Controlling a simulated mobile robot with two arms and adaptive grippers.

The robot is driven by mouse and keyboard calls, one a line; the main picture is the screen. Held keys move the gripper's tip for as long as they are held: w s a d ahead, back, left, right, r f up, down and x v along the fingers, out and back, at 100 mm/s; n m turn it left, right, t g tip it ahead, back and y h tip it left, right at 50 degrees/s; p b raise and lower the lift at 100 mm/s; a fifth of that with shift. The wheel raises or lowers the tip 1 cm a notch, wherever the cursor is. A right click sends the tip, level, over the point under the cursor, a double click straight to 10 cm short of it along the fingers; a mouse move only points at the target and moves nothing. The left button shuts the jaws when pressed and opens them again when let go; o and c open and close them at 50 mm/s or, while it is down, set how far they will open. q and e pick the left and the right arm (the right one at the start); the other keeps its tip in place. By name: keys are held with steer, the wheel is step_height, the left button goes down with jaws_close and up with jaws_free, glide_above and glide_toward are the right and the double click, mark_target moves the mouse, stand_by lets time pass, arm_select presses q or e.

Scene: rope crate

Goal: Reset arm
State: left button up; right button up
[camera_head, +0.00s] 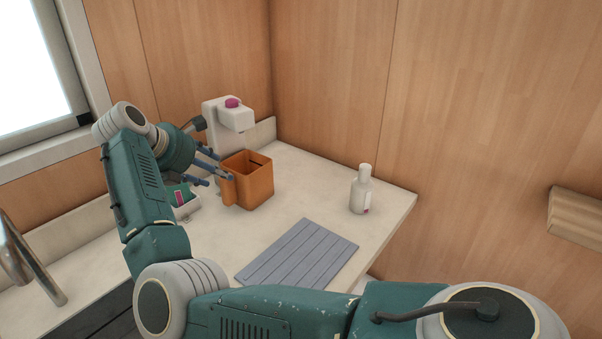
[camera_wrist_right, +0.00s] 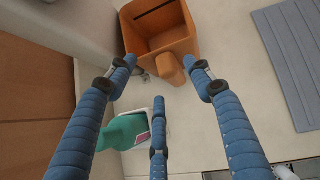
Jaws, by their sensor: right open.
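My right arm reaches across the head view to the left, over the counter. Its three-fingered gripper (camera_head: 218,170) is open beside an orange crate-like box (camera_head: 258,186). In the right wrist view the open fingers (camera_wrist_right: 164,68) spread either side of the box's rounded protruding part (camera_wrist_right: 170,70), and I see no clear grip on it. The box (camera_wrist_right: 160,38) stands upright and looks empty from above. My left gripper is in neither view. I see no rope.
A white dispenser-like machine (camera_head: 229,118) with a magenta top stands behind the box. A white bottle (camera_head: 361,190) stands near the counter's right edge. A grey slatted mat (camera_head: 298,254) lies in front. A green item (camera_wrist_right: 122,133) lies below the fingers. A faucet (camera_head: 28,260) is at left.

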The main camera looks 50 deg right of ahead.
step_height(320, 180, up, 5)
steer(key=shift+f, duration=0.1)
